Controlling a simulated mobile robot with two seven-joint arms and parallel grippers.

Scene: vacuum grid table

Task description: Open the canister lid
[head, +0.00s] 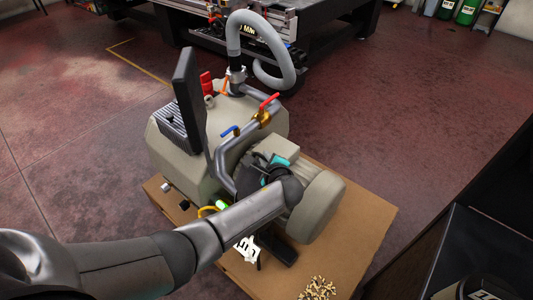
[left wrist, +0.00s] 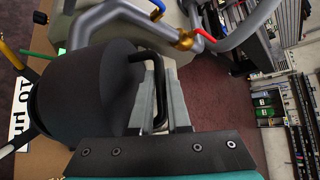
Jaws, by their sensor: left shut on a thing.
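A black round canister (left wrist: 88,92) fills the left of the left wrist view, with a bent black handle (left wrist: 157,72) on its right side. My left gripper (left wrist: 158,80) is shut on this handle, with a grey finger on either side of it. In the head view my left gripper (head: 274,166) is over the pump on the low board, its teal part showing. My arm hides much of the canister there, and I cannot tell whether its lid is raised.
A beige tank (head: 165,155) with grey pipes and a red valve lever (head: 269,99) stands beside the beige motor (head: 322,205). A dark plate (head: 188,85) rises at the tank's left. Wood pellets (head: 317,288) lie on the brown board (head: 365,212).

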